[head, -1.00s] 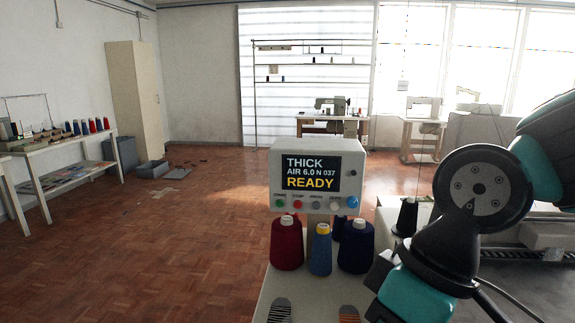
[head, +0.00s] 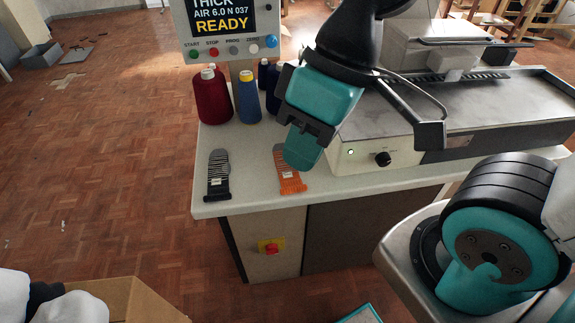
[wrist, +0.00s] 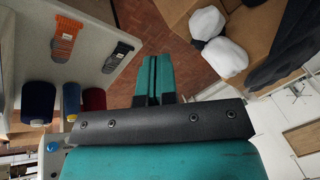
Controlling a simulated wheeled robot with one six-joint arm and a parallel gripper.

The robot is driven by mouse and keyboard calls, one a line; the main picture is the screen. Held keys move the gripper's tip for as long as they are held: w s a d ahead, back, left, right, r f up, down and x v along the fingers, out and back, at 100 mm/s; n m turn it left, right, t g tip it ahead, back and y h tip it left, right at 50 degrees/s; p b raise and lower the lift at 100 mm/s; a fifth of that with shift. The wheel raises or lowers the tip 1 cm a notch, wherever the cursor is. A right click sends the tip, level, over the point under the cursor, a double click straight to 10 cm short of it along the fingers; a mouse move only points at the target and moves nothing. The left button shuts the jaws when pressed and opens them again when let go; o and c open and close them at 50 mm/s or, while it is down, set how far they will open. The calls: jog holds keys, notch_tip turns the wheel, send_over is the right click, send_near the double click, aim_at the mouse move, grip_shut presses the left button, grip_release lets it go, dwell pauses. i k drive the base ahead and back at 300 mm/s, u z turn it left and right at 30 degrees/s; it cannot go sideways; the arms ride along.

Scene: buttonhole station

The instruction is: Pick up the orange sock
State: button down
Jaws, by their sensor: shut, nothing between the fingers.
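The orange sock (head: 289,172) lies flat on the light worktop near its front edge, with grey bands and a small pale label. In the head view my gripper (head: 303,150) hangs over its upper part and hides some of it. In the wrist view the orange sock (wrist: 65,38) shows at the upper left, well to the left of my gripper (wrist: 154,75). My gripper is shut, with its teal fingers together and empty. It appears to be above the sock, apart from it.
A grey-black striped sock (head: 218,174) lies left of the orange one. Thread cones, including a red one (head: 212,97) and a blue one (head: 248,97), stand behind under the display box (head: 232,30). A machine with a knob (head: 383,159) stands right. A cardboard box (head: 125,301) is on the floor.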

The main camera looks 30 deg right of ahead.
aim_at(290, 181)
jog(key=u, duration=1.7)
jog(key=i, duration=0.5)
jog(key=z, duration=2.3)
